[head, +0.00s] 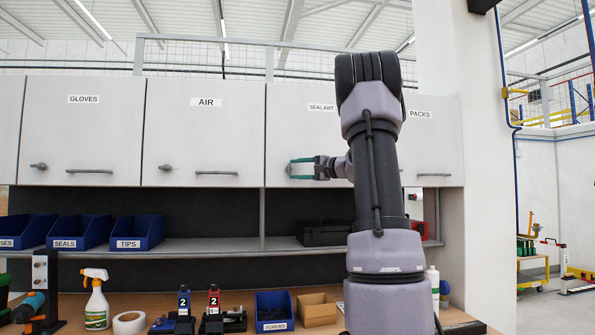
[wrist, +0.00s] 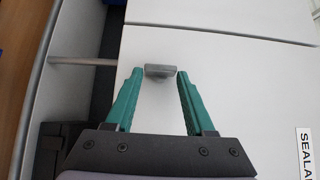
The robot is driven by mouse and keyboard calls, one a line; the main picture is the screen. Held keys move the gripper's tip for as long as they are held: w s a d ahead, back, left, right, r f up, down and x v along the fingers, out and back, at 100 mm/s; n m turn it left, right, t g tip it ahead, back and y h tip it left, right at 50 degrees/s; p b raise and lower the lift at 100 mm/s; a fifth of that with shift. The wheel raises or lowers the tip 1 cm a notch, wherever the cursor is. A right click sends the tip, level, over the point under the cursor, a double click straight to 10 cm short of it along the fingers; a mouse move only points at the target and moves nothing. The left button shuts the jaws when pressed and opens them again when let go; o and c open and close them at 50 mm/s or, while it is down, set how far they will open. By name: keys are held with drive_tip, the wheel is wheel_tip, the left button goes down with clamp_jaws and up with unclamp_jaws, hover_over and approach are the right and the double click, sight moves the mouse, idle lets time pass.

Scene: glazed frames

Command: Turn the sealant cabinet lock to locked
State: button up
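The sealant cabinet (head: 308,132) is a white door whose label also shows in the wrist view (wrist: 305,150). Its lock is a small grey knob (wrist: 160,71) near the door's lower left corner. My gripper (head: 291,169) reaches the lock from the right in the head view. In the wrist view my gripper (wrist: 160,73) has its teal fingers apart, one on each side of the knob.
The air cabinet (head: 204,132) and gloves cabinet (head: 83,128) are to the left, each with a lock knob and bar handle. The packs cabinet (head: 433,140) is right. Below is a shelf (head: 200,253) with blue bins, above a workbench with bottles and tools.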

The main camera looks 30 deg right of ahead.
drive_tip(key=o, duration=0.3)
drive_tip(key=shift+s, duration=0.1)
drive_tip(key=v, duration=1)
drive_tip(key=shift+s+d, duration=0.2)
drive_tip(key=shift+s, duration=0.05)
drive_tip(key=s+a+f+n+g, duration=0.1)
drive_tip(key=s+a+f+g, duration=0.15)
drive_tip(key=a, duration=0.35)
drive_tip(key=s+a+f+n+g, duration=0.1)
drive_tip(key=s+a+g, duration=0.15)
drive_tip(key=a, duration=0.45)
drive_tip(key=s+a+f+n+g, duration=0.1)
drive_tip(key=s+a+f+g, duration=0.1)
drive_tip(key=s+a, duration=0.3)
drive_tip(key=s+a+f+n+g+h, duration=0.1)
drive_tip(key=s+a+f+n+h, duration=0.1)
drive_tip(key=s, duration=0.6)
drive_tip(key=s+a+f+n+h, duration=0.3)
drive_tip(key=s+a+f, duration=0.3)
drive_tip(key=s+f, duration=0.2)
drive_tip(key=shift+s+f+g+h, duration=0.15)
drive_tip(key=shift+f+g+h, duration=0.35)
drive_tip(key=shift+h, duration=0.4)
